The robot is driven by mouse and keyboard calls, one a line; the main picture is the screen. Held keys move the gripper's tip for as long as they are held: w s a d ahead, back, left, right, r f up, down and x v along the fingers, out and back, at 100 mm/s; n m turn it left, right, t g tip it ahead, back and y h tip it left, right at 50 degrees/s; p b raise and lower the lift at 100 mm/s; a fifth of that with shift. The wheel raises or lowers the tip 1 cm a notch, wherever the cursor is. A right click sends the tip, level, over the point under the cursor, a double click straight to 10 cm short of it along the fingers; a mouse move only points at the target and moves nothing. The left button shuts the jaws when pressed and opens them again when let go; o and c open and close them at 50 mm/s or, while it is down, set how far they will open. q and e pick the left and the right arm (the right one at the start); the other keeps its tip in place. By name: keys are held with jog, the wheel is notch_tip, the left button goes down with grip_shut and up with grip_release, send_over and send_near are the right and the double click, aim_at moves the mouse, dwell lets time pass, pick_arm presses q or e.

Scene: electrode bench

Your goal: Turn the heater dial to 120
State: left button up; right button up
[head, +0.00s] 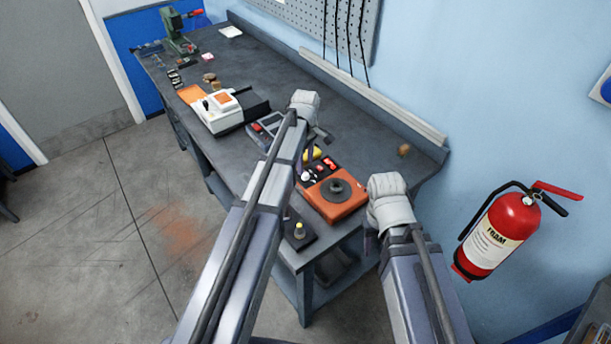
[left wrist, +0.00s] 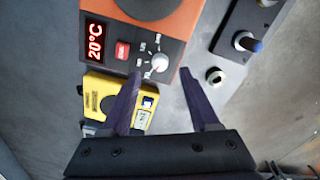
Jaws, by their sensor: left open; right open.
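The orange heater (head: 325,208) with a round dark plate sits near the bench's front right end. In the left wrist view, its red display (left wrist: 96,38) reads 20°C, and a red switch (left wrist: 122,51) sits beside the white dial (left wrist: 158,62). My left gripper (left wrist: 161,76) is open; its purple fingertips are on either side of the dial in the picture, and I cannot tell whether they touch it.
A yellow device (left wrist: 98,104) lies close to the heater's panel. A dark box with a knob (head: 299,231) stands near the front edge. A fire extinguisher (head: 500,232) hangs at right.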

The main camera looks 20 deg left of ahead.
aim_at(305, 174)
pick_arm(q)
notch_tip(305, 174, down, 5)
jog(key=b, duration=0.3)
jog(key=shift+r+b, duration=0.2)
jog(key=shift+b, duration=0.1)
grip_shut()
